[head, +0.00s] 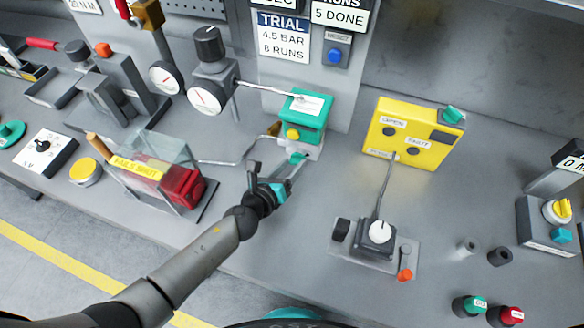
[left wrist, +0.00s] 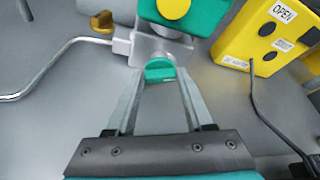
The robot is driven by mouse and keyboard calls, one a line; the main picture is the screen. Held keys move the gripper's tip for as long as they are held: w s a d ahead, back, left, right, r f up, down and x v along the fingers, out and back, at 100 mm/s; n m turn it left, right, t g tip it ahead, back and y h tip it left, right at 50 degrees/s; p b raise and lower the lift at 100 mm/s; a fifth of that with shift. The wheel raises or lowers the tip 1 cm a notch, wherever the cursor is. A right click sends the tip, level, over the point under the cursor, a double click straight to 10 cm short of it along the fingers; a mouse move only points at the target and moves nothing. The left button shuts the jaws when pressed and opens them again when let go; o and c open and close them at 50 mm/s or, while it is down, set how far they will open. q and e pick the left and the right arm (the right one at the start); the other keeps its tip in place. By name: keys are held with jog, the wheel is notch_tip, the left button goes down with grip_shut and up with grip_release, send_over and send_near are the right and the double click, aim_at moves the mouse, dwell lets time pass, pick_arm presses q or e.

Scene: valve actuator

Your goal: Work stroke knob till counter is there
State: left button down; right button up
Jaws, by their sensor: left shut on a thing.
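The teal stroke knob (head: 299,157) sits low on the front of the green-topped actuator (head: 305,108). The knob also shows in the left wrist view (left wrist: 160,69), between my fingertips. My left gripper (head: 294,166) reaches up to it from the front and is shut on it; its fingers (left wrist: 160,80) lie on either side. The counter plate (head: 338,15) at the top reads "5 DONE". The trial plate (head: 284,38) reads "4.5 BAR, 8 RUNS". My right gripper is not in view.
A blue reset button (head: 335,56) is below the counter. A yellow box (head: 415,132) marked OPEN and SHUT stands to the right, cabled to a black knob unit (head: 376,238). A clear-covered red device (head: 182,186) is left of my arm. Bench room lies between arm and knob unit.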

pick_arm(q)
jog(key=shift+a+f+n+h+b, duration=0.2)
jog(key=shift+n+h+b, duration=0.2)
jog(key=shift+n+b, duration=0.3)
jog(key=shift+c, duration=1.4)
grip_release()
jog(key=shift+r, duration=0.1)
jog(key=v, duration=1.3)
jog(key=shift+s+a, duration=0.1)
jog(key=shift+v, duration=0.95)
